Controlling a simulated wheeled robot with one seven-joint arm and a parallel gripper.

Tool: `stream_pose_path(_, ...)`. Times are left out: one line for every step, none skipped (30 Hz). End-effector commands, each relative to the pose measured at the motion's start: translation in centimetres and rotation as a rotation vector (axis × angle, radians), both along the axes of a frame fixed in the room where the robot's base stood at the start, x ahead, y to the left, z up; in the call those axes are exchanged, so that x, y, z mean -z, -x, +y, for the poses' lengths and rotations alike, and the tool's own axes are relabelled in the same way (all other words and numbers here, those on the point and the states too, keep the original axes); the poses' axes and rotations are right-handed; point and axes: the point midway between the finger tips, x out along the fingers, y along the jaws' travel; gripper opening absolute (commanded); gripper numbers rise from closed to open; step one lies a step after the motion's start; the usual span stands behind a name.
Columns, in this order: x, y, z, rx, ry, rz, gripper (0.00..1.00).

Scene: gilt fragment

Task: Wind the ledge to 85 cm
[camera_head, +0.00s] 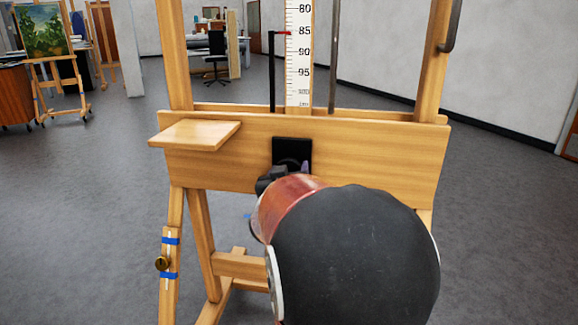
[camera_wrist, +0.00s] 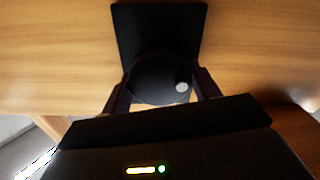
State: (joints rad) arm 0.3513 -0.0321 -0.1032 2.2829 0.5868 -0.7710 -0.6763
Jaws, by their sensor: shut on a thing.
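A wooden easel stands ahead, with a wide front board (camera_head: 390,150) and a thin wooden ledge strip (camera_head: 220,107) along its top. A white scale (camera_head: 299,55) stands upright behind it. A red pointer (camera_head: 284,33) on a black rod lies level with about the 85 mark. A black plate (camera_head: 291,150) is on the middle of the board; it also shows in the wrist view (camera_wrist: 128,30). My gripper (camera_head: 285,178) is shut on a dark round knob (camera_wrist: 155,78) with a pale dot at its lower right. In the head view my arm mostly hides the knob.
A small wooden shelf (camera_head: 195,134) sticks out at the board's left. A brass knob (camera_head: 162,263) between blue tapes is on the left leg. Other easels, a chair (camera_head: 216,55) and desks stand far back. Grey floor is clear on both sides.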

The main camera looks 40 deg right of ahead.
Motion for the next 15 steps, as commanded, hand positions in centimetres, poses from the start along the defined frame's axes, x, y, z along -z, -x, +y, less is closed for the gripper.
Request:
stream_pose_path(-0.05,-0.02,0.02,-0.001,0.023,0.033,0.38)
stream_pose_path(-0.03,-0.03,0.03,-0.001,0.039,0.051,0.38)
stream_pose_path(-0.02,-0.03,0.02,0.0,0.06,0.074,0.38)
stream_pose_path(-0.02,-0.03,0.02,0.0,0.075,0.091,0.38)
stream_pose_path(-0.01,-0.03,0.02,0.0,0.089,0.108,0.38)
stream_pose_path(0.0,-0.03,0.03,0.0,0.107,0.128,0.38)
stream_pose_path(0.0,-0.03,0.03,0.0,0.12,0.143,0.38)
stream_pose_path(0.01,-0.04,0.03,0.0,0.132,0.157,0.38)
stream_pose_path(0.02,-0.04,0.04,0.0,0.147,0.173,0.38)
stream_pose_path(0.02,-0.04,0.04,0.0,0.158,0.186,0.38)
stream_pose_path(0.03,-0.03,0.04,0.0,0.167,0.197,0.38)
stream_pose_path(0.05,-0.04,0.05,0.0,0.179,0.21,0.38)
stream_pose_path(0.05,-0.05,0.05,0.0,0.186,0.22,0.38)
stream_pose_path(0.05,-0.05,0.05,0.0,0.194,0.229,0.38)
stream_pose_path(0.06,-0.05,0.05,0.0,0.202,0.238,0.38)
